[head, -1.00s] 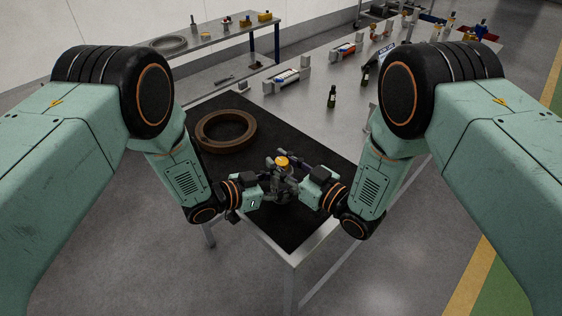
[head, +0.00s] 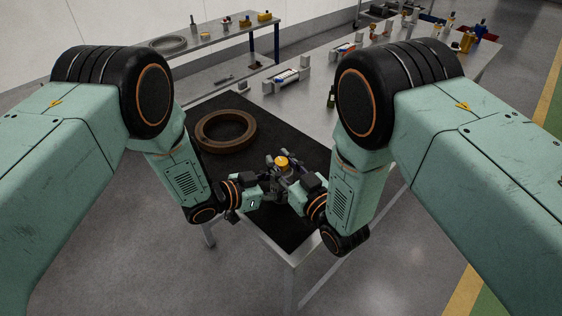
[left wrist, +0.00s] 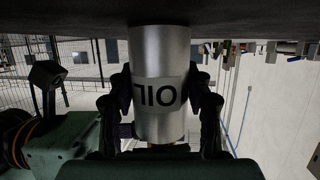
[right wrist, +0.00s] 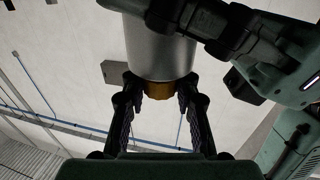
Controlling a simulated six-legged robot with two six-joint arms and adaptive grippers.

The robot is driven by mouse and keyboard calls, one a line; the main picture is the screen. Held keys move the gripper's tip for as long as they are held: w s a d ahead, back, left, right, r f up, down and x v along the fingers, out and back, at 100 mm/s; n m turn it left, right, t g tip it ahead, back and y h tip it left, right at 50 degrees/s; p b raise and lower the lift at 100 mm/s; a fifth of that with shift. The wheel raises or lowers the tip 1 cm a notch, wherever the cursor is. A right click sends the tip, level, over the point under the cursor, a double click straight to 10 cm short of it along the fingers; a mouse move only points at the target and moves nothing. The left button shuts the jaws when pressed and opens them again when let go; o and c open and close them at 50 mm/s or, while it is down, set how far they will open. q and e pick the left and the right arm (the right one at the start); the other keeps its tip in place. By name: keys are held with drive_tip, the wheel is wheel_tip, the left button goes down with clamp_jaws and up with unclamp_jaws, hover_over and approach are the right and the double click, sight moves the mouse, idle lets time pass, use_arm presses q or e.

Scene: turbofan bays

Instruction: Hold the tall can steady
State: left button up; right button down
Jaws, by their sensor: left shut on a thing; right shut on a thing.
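The tall can (left wrist: 159,60) is a silver cylinder with an "OIL" label, upside down in the left wrist view. It stands with its base on the black mat (head: 310,148). Its yellow-orange cap (right wrist: 159,90) is on top and also shows in the head view (head: 281,161). My left gripper (left wrist: 160,95) is shut on the can's body, one finger on each side. My right gripper (right wrist: 160,86) is shut around the cap at the can's top, above the left gripper. In the head view the grippers hide most of the can's body.
A brown ring (head: 226,131) lies on the mat behind and left of the can. A small dark bottle (head: 331,96) stands beyond, partly behind my right arm. The long bench holds several parts, and a second bench (head: 205,40) stands at the back.

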use_arm(q)
drive_tip(key=shift+w, duration=0.1)
use_arm(e)
drive_tip(key=c, duration=1)
unclamp_jaws()
drive_tip(key=shift+s, duration=0.1)
drive_tip(key=v, duration=1.1)
drive_tip(key=shift+s+d, duration=0.25)
drive_tip(key=shift+s, duration=0.1)
use_arm(q)
drive_tip(key=o, duration=1.3)
